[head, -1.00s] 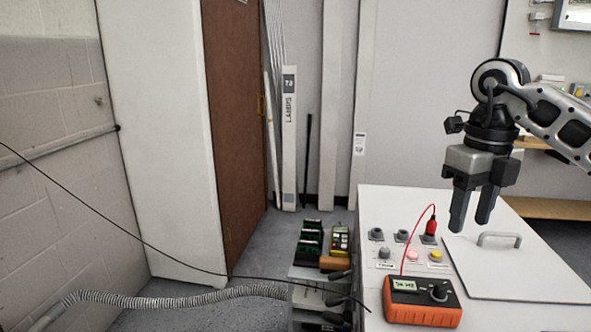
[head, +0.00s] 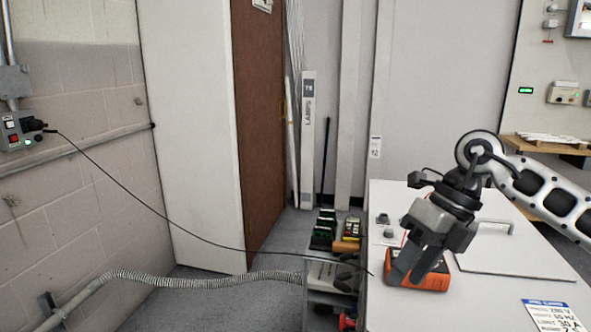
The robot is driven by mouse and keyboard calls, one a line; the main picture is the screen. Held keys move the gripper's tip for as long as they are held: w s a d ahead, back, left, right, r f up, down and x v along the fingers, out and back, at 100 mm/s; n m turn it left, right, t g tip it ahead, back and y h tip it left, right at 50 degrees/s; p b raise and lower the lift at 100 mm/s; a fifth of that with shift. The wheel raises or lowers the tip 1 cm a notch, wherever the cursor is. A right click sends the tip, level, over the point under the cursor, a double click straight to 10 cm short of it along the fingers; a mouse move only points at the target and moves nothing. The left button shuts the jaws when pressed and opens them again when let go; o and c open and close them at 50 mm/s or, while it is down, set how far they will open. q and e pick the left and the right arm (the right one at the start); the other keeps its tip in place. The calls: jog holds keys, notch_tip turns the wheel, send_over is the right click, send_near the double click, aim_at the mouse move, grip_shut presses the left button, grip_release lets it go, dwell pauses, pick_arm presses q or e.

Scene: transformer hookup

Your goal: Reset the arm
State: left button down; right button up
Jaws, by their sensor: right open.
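My right gripper (head: 408,275) comes in from the right in the head view. Its jaws are open and point down, in front of the orange multimeter (head: 432,283) on the white cabinet top. I cannot tell whether the fingers touch the meter. The gripper and wrist hide most of the meter and part of the cabinet's socket panel. Two dark sockets (head: 383,219) still show left of the wrist. My left gripper is not in view.
The white cabinet (head: 470,308) has a lid with a handle (head: 485,225). A cart (head: 328,283) with boxes stands left of it. A black cable runs from a wall switch box (head: 20,132) toward the cabinet. A corrugated hose (head: 210,280) crosses the floor.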

jog(key=s+a+m+t+y, duration=0.1)
jog(key=s+a+m+y, duration=0.25)
jog(key=a+y, duration=0.5)
jog(key=s+a+m+t+y, duration=0.25)
jog(key=a+m+y, duration=0.25)
jog(key=a+y, duration=0.4)
jog(key=w+d+f+m+t+h, duration=0.1)
jog(key=d+f+m+t+h, duration=0.45)
jog(key=m, duration=0.65)
jog(key=d+f+m+t+h, duration=0.2)
jog(key=f+m+t+h, duration=0.5)
jog(key=m+t, duration=0.3)
jog(key=s+d+f+m+g+h, duration=0.3)
jog(key=s+f, duration=0.3)
jog(key=f, duration=0.2)
jog(key=s+d+f+m+g+h, duration=0.3)
jog(key=s+f+m, duration=0.3)
jog(key=f, duration=0.2)
jog(key=shift+s+d+f+g+h, duration=0.25)
jog(key=shift+d+g+h, duration=0.1)
jog(key=shift+g, duration=0.25)
